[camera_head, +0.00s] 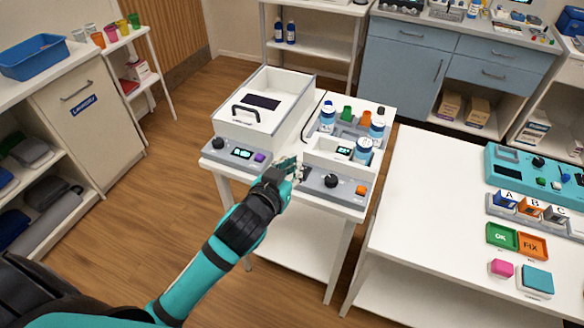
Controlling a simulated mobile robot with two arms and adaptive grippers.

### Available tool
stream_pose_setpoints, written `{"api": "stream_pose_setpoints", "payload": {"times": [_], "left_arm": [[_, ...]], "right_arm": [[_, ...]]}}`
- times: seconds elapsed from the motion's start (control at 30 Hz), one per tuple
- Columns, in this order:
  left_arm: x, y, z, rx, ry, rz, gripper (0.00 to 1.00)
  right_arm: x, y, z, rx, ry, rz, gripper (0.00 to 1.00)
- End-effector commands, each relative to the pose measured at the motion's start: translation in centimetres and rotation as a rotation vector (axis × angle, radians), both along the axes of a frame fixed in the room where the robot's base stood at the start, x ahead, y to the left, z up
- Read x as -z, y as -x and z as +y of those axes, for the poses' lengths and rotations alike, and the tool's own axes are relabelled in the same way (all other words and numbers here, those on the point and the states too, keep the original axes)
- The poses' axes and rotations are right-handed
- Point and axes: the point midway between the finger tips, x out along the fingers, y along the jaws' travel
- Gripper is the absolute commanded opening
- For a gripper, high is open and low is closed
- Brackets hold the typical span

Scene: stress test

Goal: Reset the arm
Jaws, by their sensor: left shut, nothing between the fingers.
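My left arm, teal and black, reaches in from the lower left. My left gripper (292,168) is shut and empty at the front edge of the white bench, between the two grey control panels. The left panel (236,153) belongs to a white box with a black handle. The right panel (335,186) has a black knob and an orange button. Whether the fingertips touch the device cannot be told. My right gripper is not in view.
Blue-capped jars (328,116) stand in a tray behind the gripper. A white table (420,215) at right holds a teal device (540,175), labelled boxes and green and orange trays (502,236). Open wooden floor (150,205) lies at left.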

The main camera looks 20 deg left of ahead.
Motion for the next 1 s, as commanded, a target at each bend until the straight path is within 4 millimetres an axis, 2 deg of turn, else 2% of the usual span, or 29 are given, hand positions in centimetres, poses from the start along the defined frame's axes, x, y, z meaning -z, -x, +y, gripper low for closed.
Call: {"api": "stream_pose_setpoints", "payload": {"times": [0.47,0.57,0.67,0.8,1.0], "left_arm": [[0.0,0.0,0.0,-0.001,0.0,0.002,0.0],[1.0,0.8,0.3,-0.01,-0.004,0.042,0.0],[3.8,3.3,1.0,-0.026,-0.023,0.164,0.0],[8.5,8.8,2.0,-0.03,-0.061,0.407,0.0],[12.3,15.8,2.5,0.009,-0.099,0.668,0.0]], "right_arm": [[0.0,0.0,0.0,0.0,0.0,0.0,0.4],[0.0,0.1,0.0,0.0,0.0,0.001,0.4],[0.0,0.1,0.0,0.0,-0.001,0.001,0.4],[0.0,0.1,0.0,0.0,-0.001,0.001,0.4],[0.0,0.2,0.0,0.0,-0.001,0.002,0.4]]}}
